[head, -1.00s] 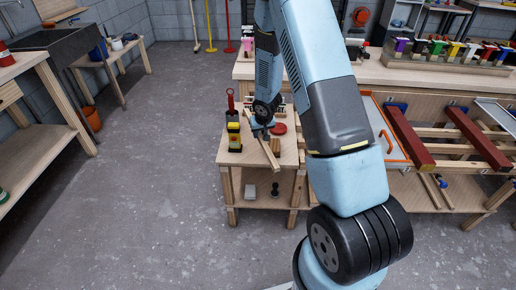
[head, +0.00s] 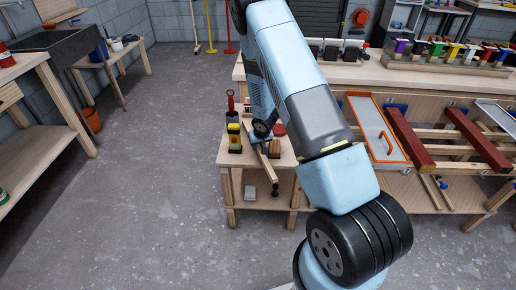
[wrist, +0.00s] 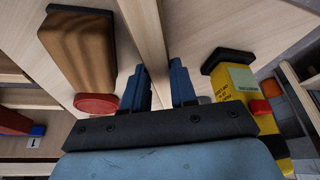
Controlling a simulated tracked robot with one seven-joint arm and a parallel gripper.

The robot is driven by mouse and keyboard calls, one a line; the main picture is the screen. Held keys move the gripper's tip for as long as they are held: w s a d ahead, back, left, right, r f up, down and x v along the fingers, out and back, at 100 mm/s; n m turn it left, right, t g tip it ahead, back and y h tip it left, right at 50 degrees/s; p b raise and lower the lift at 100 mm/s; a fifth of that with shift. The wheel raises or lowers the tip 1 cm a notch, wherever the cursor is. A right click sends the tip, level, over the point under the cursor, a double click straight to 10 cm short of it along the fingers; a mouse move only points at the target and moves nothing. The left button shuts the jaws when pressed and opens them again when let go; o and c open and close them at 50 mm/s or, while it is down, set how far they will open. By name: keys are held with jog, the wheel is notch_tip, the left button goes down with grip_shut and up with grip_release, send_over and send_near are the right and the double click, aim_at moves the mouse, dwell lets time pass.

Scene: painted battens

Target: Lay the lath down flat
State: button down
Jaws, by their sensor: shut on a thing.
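The lath (head: 268,168) is a thin pale wooden strip at the small wooden table, near its front edge in the head view. In the wrist view the lath (wrist: 146,38) runs from the top of the picture down between my fingers. My gripper (wrist: 160,82) is shut on it; in the head view my gripper (head: 259,139) is small and partly hidden by my arm. I cannot tell whether the lath touches the tabletop or how far it tilts.
On the small table (head: 230,158), a yellow-and-black item (head: 234,138) stands left of the lath. A brown block (wrist: 78,50) and a red disc (wrist: 97,103) are on the other side. The workbench (head: 420,84) stands behind and to the right. Open floor lies left.

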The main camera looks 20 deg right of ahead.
jog(key=shift+f, duration=0.85)
jog(key=shift+f, duration=0.1)
jog(key=c, duration=0.9)
grip_release()
